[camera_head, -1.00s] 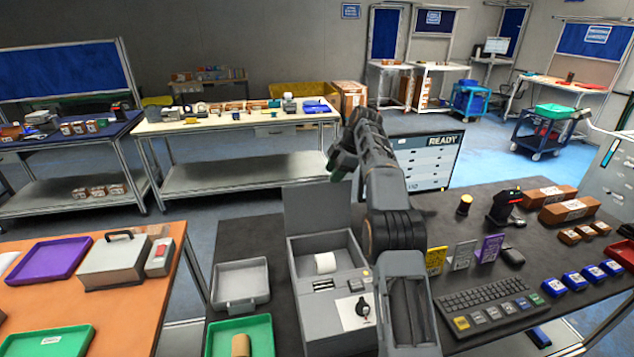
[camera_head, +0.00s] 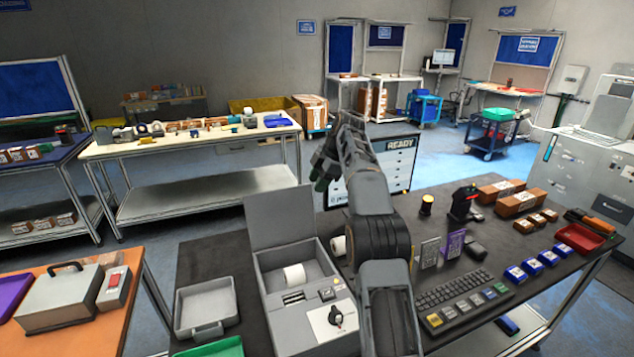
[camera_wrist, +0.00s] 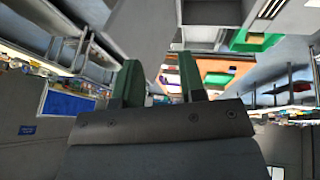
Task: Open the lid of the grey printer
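The grey printer (camera_head: 312,322) stands on the dark table in front of me, in the head view. Its lid (camera_head: 280,216) is raised and stands up at the back. A white paper roll (camera_head: 295,274) shows in the open bay, and a black knob (camera_head: 336,316) sits on the front panel. My gripper (camera_head: 322,168) is up at the end of my raised arm, beyond and above the printer, apart from the lid. In the wrist view my gripper (camera_wrist: 161,82) has its two green-edged fingers spread, with nothing between them.
A grey tray (camera_head: 207,308) and a green tray (camera_head: 210,348) lie left of the printer. A keyboard (camera_head: 465,296), a purple card holder (camera_head: 453,244) and blue boxes (camera_head: 532,266) are on the right. Another white roll (camera_head: 338,245) stands close beside my arm.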

